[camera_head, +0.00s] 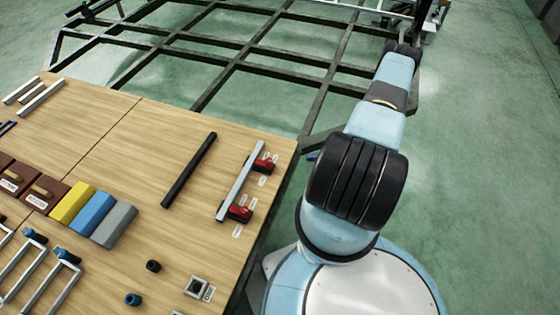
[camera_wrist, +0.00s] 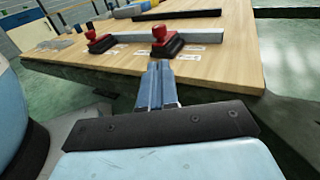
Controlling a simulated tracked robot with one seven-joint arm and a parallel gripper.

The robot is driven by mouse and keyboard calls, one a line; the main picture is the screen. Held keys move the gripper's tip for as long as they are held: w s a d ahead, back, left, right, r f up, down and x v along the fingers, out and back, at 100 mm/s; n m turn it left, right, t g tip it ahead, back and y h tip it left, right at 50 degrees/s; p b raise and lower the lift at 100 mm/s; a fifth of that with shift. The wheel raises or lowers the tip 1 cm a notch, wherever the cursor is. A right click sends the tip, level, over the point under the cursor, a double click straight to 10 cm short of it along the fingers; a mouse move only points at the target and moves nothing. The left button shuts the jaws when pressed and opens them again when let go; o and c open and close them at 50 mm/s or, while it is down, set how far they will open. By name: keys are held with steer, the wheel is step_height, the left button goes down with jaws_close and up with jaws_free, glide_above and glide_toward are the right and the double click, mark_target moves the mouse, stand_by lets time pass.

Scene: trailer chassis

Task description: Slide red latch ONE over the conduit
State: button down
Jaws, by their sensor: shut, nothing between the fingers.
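Two red latches with dark bases sit beside a pale grey conduit bar (camera_head: 236,190) near the table's right edge. The upper latch (camera_head: 265,164) and lower latch (camera_head: 240,212) appear on the bar's right side. In the wrist view the right latch (camera_wrist: 160,40) and left latch (camera_wrist: 97,40) stand in front of the conduit (camera_wrist: 205,36). Labels lie near them, too small to read, so I cannot tell which is ONE. My gripper (camera_wrist: 158,68) is shut and empty at the table's near edge, pointing toward the right latch, apart from it. In the head view I cannot make out its fingertips clearly.
A black rod (camera_head: 189,170) lies left of the conduit. Yellow (camera_head: 71,203), blue (camera_head: 92,213) and grey blocks (camera_head: 114,225) stand further left. A small square socket part (camera_head: 196,288) sits at the front. The dark chassis frame (camera_head: 279,75) lies beyond the table.

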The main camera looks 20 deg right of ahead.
steer(key=shift+a, duration=0.1)
glide_toward(264, 161)
steer(key=a, duration=0.1)
steer(key=a+r, duration=0.1)
steer(key=s+a+r, duration=0.1)
steer(key=shift+a, duration=0.4)
stand_by(0.4)
